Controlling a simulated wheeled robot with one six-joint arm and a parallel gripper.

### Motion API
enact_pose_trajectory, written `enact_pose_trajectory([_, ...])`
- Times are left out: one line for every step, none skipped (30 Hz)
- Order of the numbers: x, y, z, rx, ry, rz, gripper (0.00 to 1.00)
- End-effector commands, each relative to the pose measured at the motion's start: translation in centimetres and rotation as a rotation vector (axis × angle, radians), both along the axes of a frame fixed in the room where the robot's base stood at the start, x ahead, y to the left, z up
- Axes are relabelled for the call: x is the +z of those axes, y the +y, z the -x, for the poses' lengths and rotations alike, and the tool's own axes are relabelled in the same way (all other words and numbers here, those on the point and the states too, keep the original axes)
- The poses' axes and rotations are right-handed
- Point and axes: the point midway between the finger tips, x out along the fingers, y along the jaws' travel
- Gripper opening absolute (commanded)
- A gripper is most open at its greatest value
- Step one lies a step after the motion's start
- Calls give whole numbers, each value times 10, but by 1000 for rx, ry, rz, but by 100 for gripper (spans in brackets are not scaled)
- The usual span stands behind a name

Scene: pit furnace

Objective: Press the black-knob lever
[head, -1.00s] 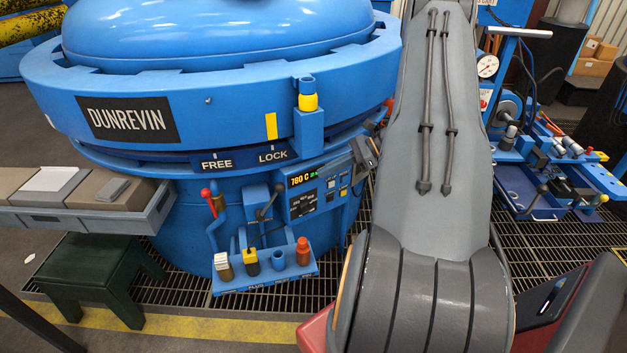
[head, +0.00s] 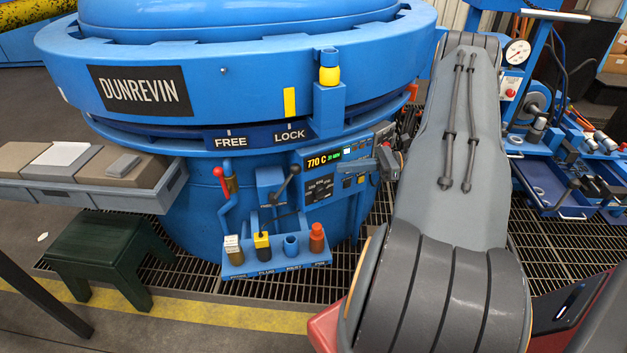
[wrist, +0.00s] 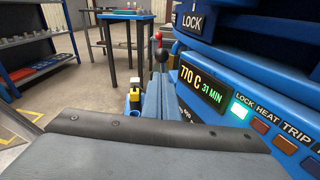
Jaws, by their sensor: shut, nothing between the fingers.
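The black-knob lever (head: 285,182) stands on the front of the blue furnace, left of the display panel, its rod tilted up to the right. In the wrist view its black knob (wrist: 161,55) shows just left of the panel. My gripper (head: 362,167) is shut and empty, in front of the panel's right part. It is to the right of the lever and apart from it. The display (head: 324,160) reads 770 C.
A red-knob lever (head: 222,190) stands left of the black one. Below is a blue shelf (head: 282,266) with several coloured handles. A FREE/LOCK ring overhangs above. A tray ledge (head: 90,192) and a green stool (head: 108,243) are at the left.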

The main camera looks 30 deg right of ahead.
Motion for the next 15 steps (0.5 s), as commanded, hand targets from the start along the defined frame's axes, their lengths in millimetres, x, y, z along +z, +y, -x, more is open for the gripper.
enact_pose_trajectory([-20,-2,0,-7,-28,-51,0])
enact_pose_trajectory([-25,-3,1,-10,-48,-80,0])
enact_pose_trajectory([-31,-5,3,-14,-73,-116,0])
enact_pose_trajectory([-35,-7,5,-18,-91,-141,0])
enact_pose_trajectory([-40,-9,6,-22,-109,-165,0])
enact_pose_trajectory([-44,-10,8,-25,-130,-194,0])
enact_pose_trajectory([-48,-12,9,-29,-145,-213,0])
enact_pose_trajectory([-50,-13,11,-32,-161,-230,0])
enact_pose_trajectory([-54,-14,13,-35,-178,-252,0])
enact_pose_trajectory([-56,-16,14,-37,-189,-263,0])
enact_pose_trajectory([-57,-17,15,-39,-199,-275,0])
enact_pose_trajectory([-59,-18,16,-42,-209,-286,0])
enact_pose_trajectory([-60,-19,17,-43,-216,-294,0])
enact_pose_trajectory([-60,-19,18,-45,-221,-300,0])
enact_pose_trajectory([-61,-20,19,-46,-225,-304,0])
